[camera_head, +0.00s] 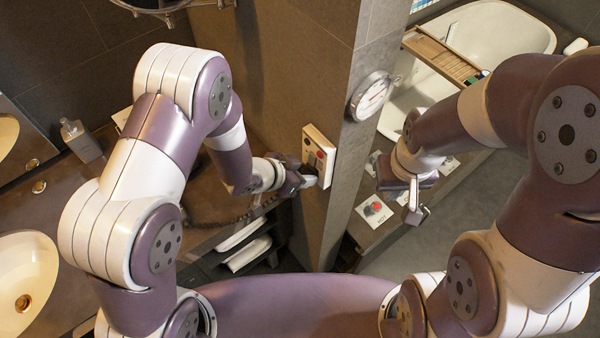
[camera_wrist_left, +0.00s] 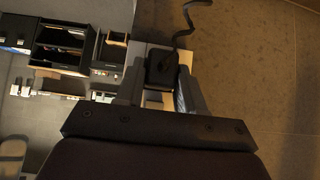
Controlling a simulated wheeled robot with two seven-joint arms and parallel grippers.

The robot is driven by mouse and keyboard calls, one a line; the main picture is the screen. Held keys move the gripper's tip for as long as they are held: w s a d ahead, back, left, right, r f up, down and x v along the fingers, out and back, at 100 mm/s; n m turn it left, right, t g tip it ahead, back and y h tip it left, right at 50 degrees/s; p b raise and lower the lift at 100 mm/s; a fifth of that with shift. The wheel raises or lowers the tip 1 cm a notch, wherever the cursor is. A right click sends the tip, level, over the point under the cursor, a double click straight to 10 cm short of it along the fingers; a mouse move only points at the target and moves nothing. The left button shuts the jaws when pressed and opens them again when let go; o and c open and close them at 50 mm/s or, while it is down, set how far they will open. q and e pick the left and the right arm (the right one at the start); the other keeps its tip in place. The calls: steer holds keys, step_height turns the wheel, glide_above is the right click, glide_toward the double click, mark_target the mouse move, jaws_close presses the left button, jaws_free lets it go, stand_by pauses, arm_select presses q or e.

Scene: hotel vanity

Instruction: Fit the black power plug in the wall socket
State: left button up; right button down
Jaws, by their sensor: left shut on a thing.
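The black power plug (camera_wrist_left: 161,68) sits between the two fingers of my left gripper (camera_wrist_left: 160,88) in the left wrist view, with a black cord (camera_wrist_left: 188,22) curling up from it. In the head view my left gripper (camera_head: 304,178) is at the lower left edge of a white wall socket plate (camera_head: 328,152) with red and dark parts, on the pillar. The plate's pale face (camera_wrist_left: 186,57) shows behind the plug. Whether the plug's prongs are in the socket is hidden. My right gripper (camera_head: 415,202) hangs apart, right of the pillar; its finger gap is unclear.
A round dial (camera_head: 371,96) is on the pillar's right face. A sink (camera_head: 28,280) and a bottle (camera_head: 80,140) are on the left counter. Shelves with white towels (camera_head: 245,250) stand below. A bathtub (camera_head: 490,45) is at the back right.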

arm_select(q)
steer(key=shift+w+d, duration=0.1)
steer(key=shift+d, duration=0.05)
stand_by(0.4)
steer(key=shift+s+a, duration=0.45)
steer(key=shift+a, duration=0.15)
steer(key=shift+w+d, duration=0.4)
steer(key=shift+d, duration=0.2)
stand_by(1.5)
steer(key=shift+a, duration=0.15)
steer(key=shift+s+a+p, duration=0.3)
steer(key=shift+s+a, duration=0.1)
steer(key=shift+a, duration=0.05)
steer(key=shift+w+d+r, duration=0.1)
steer(key=shift+w+d, duration=0.4)
steer(key=shift+d, duration=0.15)
stand_by(2.6)
steer(key=o, duration=0.9)
steer(key=shift+c, duration=0.2)
steer(key=shift+o, duration=1.3)
steer(key=shift+w+a, duration=0.1)
steer(key=shift+a, duration=0.05)
